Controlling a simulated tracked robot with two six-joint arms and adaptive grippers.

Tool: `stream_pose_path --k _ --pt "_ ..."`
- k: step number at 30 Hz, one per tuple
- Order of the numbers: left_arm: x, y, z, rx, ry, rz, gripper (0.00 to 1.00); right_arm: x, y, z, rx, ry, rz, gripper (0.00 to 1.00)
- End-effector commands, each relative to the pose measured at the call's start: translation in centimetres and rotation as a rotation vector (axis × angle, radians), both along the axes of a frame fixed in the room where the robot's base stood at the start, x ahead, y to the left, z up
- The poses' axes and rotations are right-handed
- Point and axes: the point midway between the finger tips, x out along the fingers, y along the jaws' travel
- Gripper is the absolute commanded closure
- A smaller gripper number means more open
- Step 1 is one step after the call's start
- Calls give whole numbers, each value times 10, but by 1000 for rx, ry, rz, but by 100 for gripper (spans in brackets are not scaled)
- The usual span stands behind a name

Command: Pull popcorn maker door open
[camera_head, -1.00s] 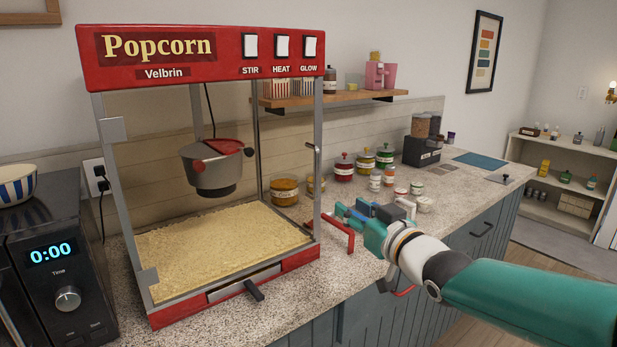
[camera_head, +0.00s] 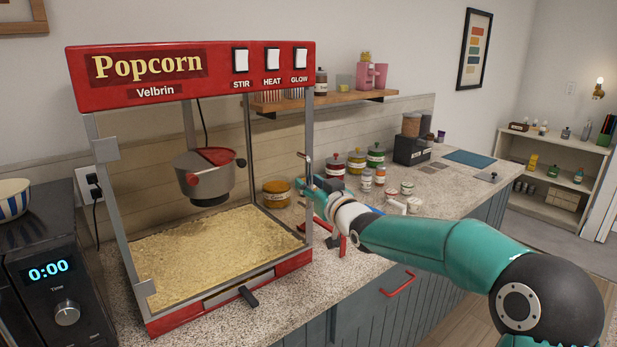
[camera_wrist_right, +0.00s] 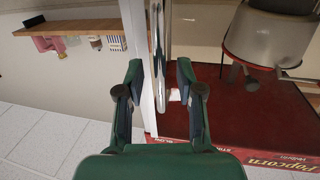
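The popcorn maker (camera_head: 215,93) stands on the counter, with a red header, grey posts, a hanging kettle (camera_head: 208,182) and popcorn in its base. Grey hinge plates (camera_head: 106,150) sit on its front left post. The slim metal door handle (camera_head: 307,165) is upright at the front right post; the door looks closed, but its clear panel is hard to see. My right gripper (camera_head: 304,186) is at the handle's lower part. In the right wrist view, its fingers (camera_wrist_right: 160,78) are apart, with the handle (camera_wrist_right: 157,45) between them; contact is unclear. My left gripper is not in view.
A black microwave (camera_head: 67,313) stands at the left. Jars (camera_head: 357,161) and small containers stand on the counter behind my right arm. A red bar (camera_head: 335,243) lies beside the popcorn maker. The counter in front of it is clear. A wooden shelf (camera_head: 340,97) hangs behind.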

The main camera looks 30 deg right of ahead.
Motion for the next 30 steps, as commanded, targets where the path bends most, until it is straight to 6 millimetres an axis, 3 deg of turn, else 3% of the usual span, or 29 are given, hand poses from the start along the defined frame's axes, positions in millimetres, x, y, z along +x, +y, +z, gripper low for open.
stream_pose_path --k 4,13,14,20,30 --pt "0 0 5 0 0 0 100 11 -1 0 0 1 1 63" --pt "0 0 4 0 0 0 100 13 0 -1 0 1 1 63" --pt "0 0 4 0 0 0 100 13 0 -1 0 1 1 65" --pt "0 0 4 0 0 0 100 13 0 -1 0 1 2 98" --pt "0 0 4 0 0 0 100 13 0 -1 0 1 3 100"
